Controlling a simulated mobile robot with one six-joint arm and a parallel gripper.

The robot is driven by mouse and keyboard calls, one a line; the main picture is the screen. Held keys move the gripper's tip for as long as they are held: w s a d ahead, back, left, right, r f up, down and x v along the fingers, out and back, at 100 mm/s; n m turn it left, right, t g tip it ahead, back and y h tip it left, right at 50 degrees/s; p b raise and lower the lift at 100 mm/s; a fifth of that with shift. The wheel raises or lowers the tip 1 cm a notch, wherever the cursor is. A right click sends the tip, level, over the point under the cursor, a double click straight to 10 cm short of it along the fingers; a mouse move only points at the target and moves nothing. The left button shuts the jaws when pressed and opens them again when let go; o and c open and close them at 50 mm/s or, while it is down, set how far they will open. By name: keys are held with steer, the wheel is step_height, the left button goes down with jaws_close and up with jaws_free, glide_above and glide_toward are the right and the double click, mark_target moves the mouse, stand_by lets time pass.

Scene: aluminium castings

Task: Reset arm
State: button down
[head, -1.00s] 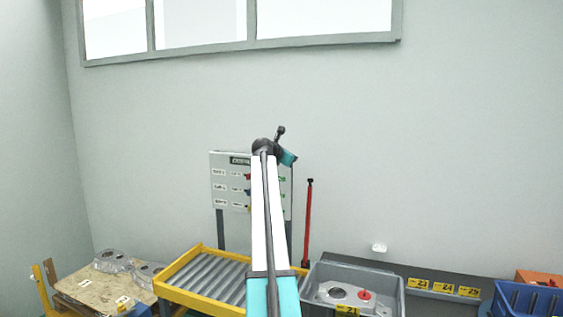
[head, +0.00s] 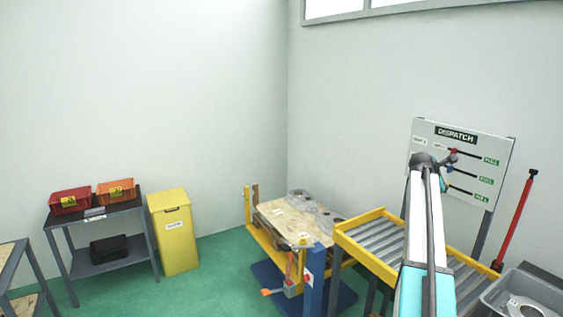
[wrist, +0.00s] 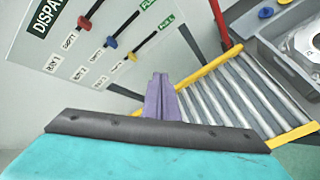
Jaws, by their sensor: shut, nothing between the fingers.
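My arm (head: 423,225) reaches up from the lower right of the head view, in front of the dispatch board. My gripper (wrist: 160,80) shows in the wrist view as two purple-grey fingers close together, shut with nothing between them. The fingers point toward the gap between the dispatch board (wrist: 90,75) and the roller conveyor (wrist: 262,125). In the head view I cannot make out the fingers.
The dispatch board (head: 465,185) has coloured sliders. The yellow-edged roller conveyor (head: 372,262) stands below it, with a grey crate (head: 490,300) at its right. A wooden pallet (head: 285,222), yellow bin (head: 174,235) and shelf table (head: 125,207) stand left. Green floor is open between.

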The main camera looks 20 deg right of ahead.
steer(key=w+a+f+m+y, duration=0.2)
steer(key=a+f+y, duration=0.1)
steer(key=a+f, duration=1.2)
steer(key=w+a+f+m+y, duration=0.3)
steer(key=a+f, duration=0.8)
steer(key=a, duration=0.7)
steer(key=s+a+f+m+g+y, duration=0.1)
steer(key=s+a+f, duration=0.4)
steer(key=a, duration=0.5)
steer(key=s+a+f+m+y, duration=0.2)
steer(key=s+a+f, duration=0.3)
steer(key=a, duration=0.5)
steer(key=s+a+f+m+g+y, duration=0.1)
steer(key=s+a+f, duration=0.2)
steer(key=a+f, duration=0.55)
steer(key=s+a+f+m+g+y, duration=0.1)
steer(key=s+a+f+m, duration=0.1)
steer(key=s+a, duration=0.7)
steer(key=s+f+g+b, duration=0.6)
steer(key=s+f+b, duration=0.3)
steer(key=s+f, duration=1.5)
step_height(320, 180, down, 4)
steer(key=shift+s+a+b, duration=0.3)
steer(key=shift+s+a, duration=0.1)
steer(key=shift+a, duration=0.05)
steer(key=shift+d, duration=0.1)
